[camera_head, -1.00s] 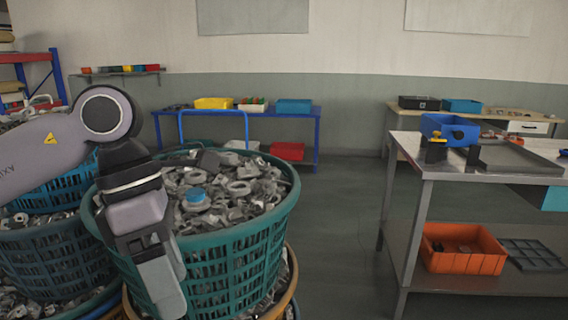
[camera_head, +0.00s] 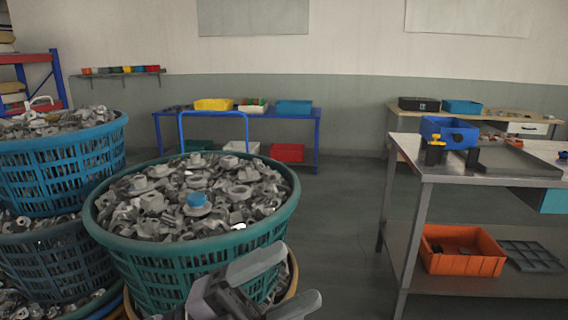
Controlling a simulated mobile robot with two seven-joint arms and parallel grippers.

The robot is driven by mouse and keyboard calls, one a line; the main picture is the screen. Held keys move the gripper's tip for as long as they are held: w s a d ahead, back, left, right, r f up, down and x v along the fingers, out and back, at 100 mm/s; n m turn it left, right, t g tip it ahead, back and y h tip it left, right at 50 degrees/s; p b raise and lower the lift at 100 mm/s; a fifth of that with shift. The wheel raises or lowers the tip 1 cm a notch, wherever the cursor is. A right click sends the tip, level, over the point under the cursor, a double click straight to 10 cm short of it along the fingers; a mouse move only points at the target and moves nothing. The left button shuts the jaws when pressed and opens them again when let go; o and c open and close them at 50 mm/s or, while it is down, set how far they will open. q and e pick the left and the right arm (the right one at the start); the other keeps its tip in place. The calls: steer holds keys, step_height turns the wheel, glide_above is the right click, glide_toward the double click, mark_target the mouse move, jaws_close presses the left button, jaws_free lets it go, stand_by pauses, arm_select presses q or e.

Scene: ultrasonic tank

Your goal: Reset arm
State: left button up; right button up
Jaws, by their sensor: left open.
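My left gripper (camera_head: 285,281) is at the bottom centre of the head view, in front of the right side of the green basket (camera_head: 160,264). Its two grey fingers are spread apart, with nothing between them. The rest of my left arm is mostly below the picture's edge. My right gripper is not in view.
Blue baskets (camera_head: 62,175) of metal parts are stacked at the left. Open floor (camera_head: 345,210) lies between the green basket and this table.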

arm_select(q)
steer(key=w+a+f+n+t+y, duration=0.2)
steer(key=a+f+n+t+y, duration=0.5)
steer(key=f+n, duration=0.4)
steer(key=w+a+f+n+t+y, duration=0.2)
steer(key=a+f+n+t+y, duration=0.2)
steer(key=f+n+t+y, duration=0.7)
steer(key=s+a+f+n+g+y, duration=0.2)
steer(key=s+a+f+n+g, duration=0.2)
steer(key=s+f, duration=0.3)
steer(key=s+a+f+n+g+y+p, duration=0.1)
steer(key=s+a+f+n+g, duration=0.4)
steer(key=f, duration=0.4)
steer(key=shift+s+f+g+y, duration=0.25)
steer(key=shift+s+g+y, duration=0.25)
steer(key=shift+s, duration=0.7)
